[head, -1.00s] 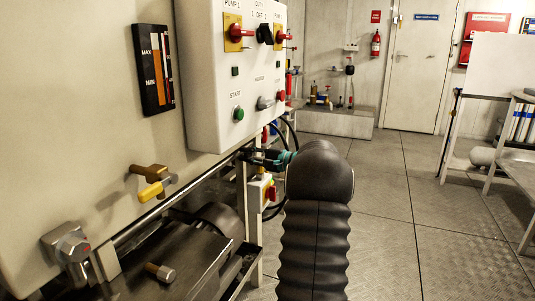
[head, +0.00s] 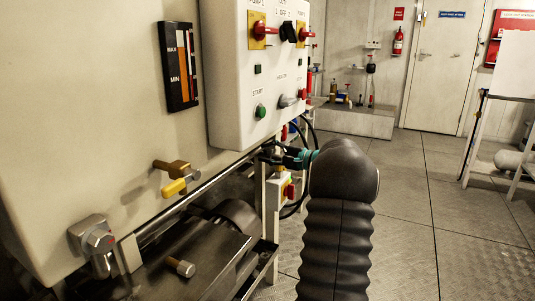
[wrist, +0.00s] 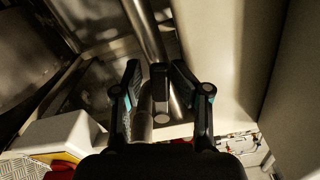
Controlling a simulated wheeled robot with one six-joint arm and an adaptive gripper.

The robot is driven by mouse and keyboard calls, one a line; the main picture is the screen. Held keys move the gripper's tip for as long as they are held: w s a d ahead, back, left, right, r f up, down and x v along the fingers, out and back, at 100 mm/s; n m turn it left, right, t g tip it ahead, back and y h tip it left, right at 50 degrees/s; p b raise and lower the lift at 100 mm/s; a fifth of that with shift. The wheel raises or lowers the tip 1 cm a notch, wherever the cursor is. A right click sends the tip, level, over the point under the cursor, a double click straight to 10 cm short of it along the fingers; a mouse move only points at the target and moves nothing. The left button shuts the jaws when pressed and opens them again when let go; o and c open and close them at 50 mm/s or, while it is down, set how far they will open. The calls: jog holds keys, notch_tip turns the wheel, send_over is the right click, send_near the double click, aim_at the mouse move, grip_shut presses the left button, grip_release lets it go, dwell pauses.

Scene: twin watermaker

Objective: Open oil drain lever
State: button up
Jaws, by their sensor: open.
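A brass valve (head: 178,168) with a yellow lever handle (head: 174,188) sticks out of the cream tank wall at the left of the head view. Its handle lies roughly level. My gripper (head: 268,153) is to the right of this valve and apart from it, below the control panel, partly hidden by my dark arm cover. In the wrist view my gripper (wrist: 157,75) is open with its fingers spread and nothing held. A metal pipe lies beyond the fingers there. I cannot make out the yellow lever in the wrist view.
A control panel (head: 258,85) with red switches overhangs the wall. A metal rail (head: 190,195) runs along the tank. Floor (head: 400,215) to the right is clear.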

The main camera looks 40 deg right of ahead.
jog(key=v, duration=0.8)
jog(key=c, duration=0.3)
jog(key=f+b, duration=0.1)
jog(key=f, duration=0.1)
jog(key=s+f+m+b, duration=0.1)
jog(key=f+m, duration=0.1)
jog(key=f, duration=0.1)
jog(key=shift+s+d+f+t+b, duration=0.25)
jog(key=shift+d+f+t+b, duration=0.05)
jog(key=shift+d+f+b, duration=0.1)
grip_shut()
notch_tip(320, 180, down, 3)
jog(key=s+a+m+t+b, duration=0.1)
jog(key=s+a+m+t, duration=0.15)
jog(key=m, duration=1.45)
jog(key=w+a+r, duration=0.1)
jog(key=w+r, duration=0.5)
jog(key=w, duration=0.3)
jog(key=shift+a, duration=0.3)
